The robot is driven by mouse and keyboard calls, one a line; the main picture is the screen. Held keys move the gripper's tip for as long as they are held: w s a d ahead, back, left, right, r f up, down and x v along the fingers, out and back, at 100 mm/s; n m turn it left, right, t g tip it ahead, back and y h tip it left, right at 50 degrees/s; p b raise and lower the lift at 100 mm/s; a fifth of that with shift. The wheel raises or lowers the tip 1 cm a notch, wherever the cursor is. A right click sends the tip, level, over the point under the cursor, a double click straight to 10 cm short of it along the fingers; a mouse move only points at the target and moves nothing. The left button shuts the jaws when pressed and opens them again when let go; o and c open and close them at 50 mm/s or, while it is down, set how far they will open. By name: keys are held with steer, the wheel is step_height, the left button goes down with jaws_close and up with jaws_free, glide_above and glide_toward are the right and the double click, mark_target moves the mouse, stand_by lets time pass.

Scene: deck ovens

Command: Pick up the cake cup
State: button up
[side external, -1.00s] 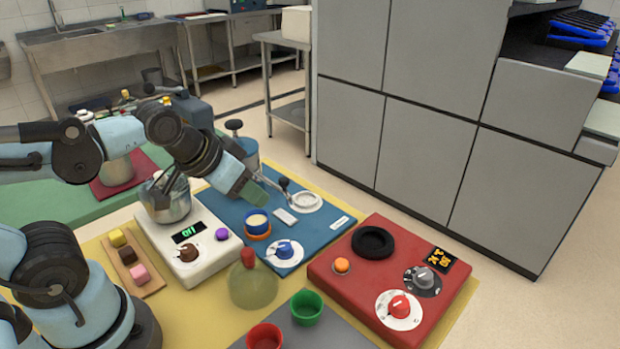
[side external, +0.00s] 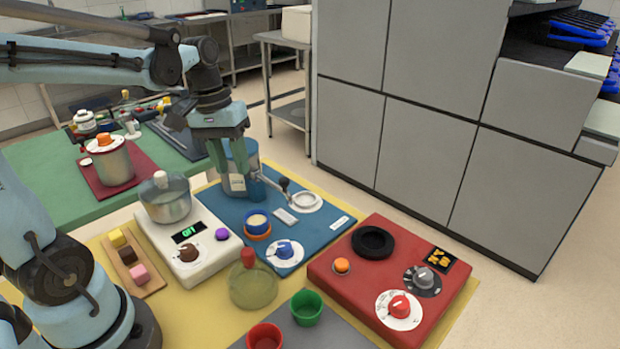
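I cannot tell for certain which vessel is the cake cup. A small blue cup (side external: 257,218) with a cream-coloured filling stands upright on an orange ring on the blue board. An empty green cup (side external: 306,307) and a red cup (side external: 264,338) stand at the front, the red one cut by the lower edge. My gripper (side external: 231,166) points down, behind and above the blue cup, in front of the blue-grey cylindrical machine. Its teal fingers look apart, with no cup between them. How near they are to the machine is unclear.
The machine (side external: 252,180) has a handle reaching right. A white scale (side external: 190,258) with a metal bowl (side external: 165,203) stands left, a red hob unit (side external: 340,285) right. A transparent, red-knobbed dome (side external: 254,288) stands in front of the blue board (side external: 325,222). Tall grey cabinets rise behind.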

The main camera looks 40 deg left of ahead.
steer(key=shift+w+d+f, duration=0.15)
steer(key=shift+d+f, duration=0.05)
steer(key=shift+f, duration=1.75)
steer(key=shift+w+d+f, duration=0.15)
steer(key=shift+d+f, duration=0.05)
steer(key=shift+f, duration=1.8)
steer(key=shift+w+d+f, duration=0.15)
steer(key=shift+d+f, duration=0.05)
steer(key=shift+f, duration=1.75)
jaws_close()
